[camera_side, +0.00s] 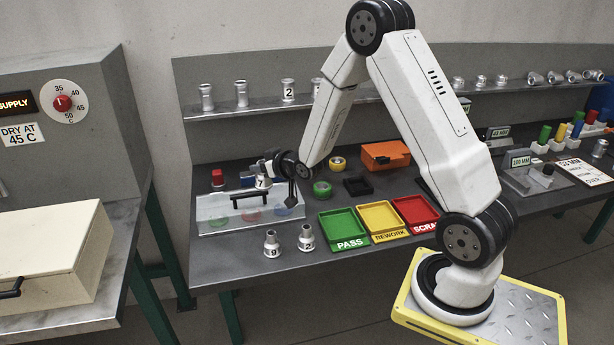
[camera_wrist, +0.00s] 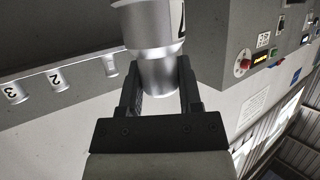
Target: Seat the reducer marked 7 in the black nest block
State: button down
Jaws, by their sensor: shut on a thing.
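My gripper (camera_side: 266,171) is above the left part of the bench; in the wrist view its two fingers (camera_wrist: 158,85) are shut on the narrow end of a silver reducer (camera_wrist: 150,28). The held reducer's wide end points away from the palm, with part of a dark mark at the picture's top edge, too cut off to read. In the side view the held reducer (camera_side: 263,183) shows small at the gripper, over the clear-lidded tray. The black nest block (camera_side: 357,186) lies on the bench to the right, apart from the gripper.
The clear-lidded tray (camera_side: 212,203) has a black handle. Two reducers (camera_side: 271,243) (camera_side: 306,238) stand at the bench front. Green (camera_side: 350,244), yellow and red trays lie right of them. Green and yellow rings and an orange box (camera_side: 386,155) surround the block. A shelf behind holds several reducers.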

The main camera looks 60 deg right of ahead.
jog(key=s+d+m+g+h, duration=0.3)
jog(key=s+d+m, duration=0.15)
jog(key=d, duration=0.55)
jog(key=s+d+m+g+h, duration=0.3)
jog(key=s+d+h, duration=0.15)
jog(key=d, duration=0.65)
jog(key=s+d+m+g+h, duration=0.35)
jog(key=s+d, duration=0.25)
jog(key=d, duration=0.4)
jog(key=shift+m+t+y, duration=0.25)
jog(key=shift+m+y, duration=0.15)
jog(key=shift+m, duration=0.1)
jog(key=f, duration=0.6)
jog(key=shift+s+d, duration=0.25)
jog(key=shift+d, duration=0.15)
jog(key=shift+f, duration=0.1)
jog(key=shift+f, duration=2.65)
jog(key=shift+f, duration=1)
jog(key=shift+c, duration=1)
grip_release()
jog(key=shift+a, duration=0.1)
jog(key=shift+f, duration=0.1)
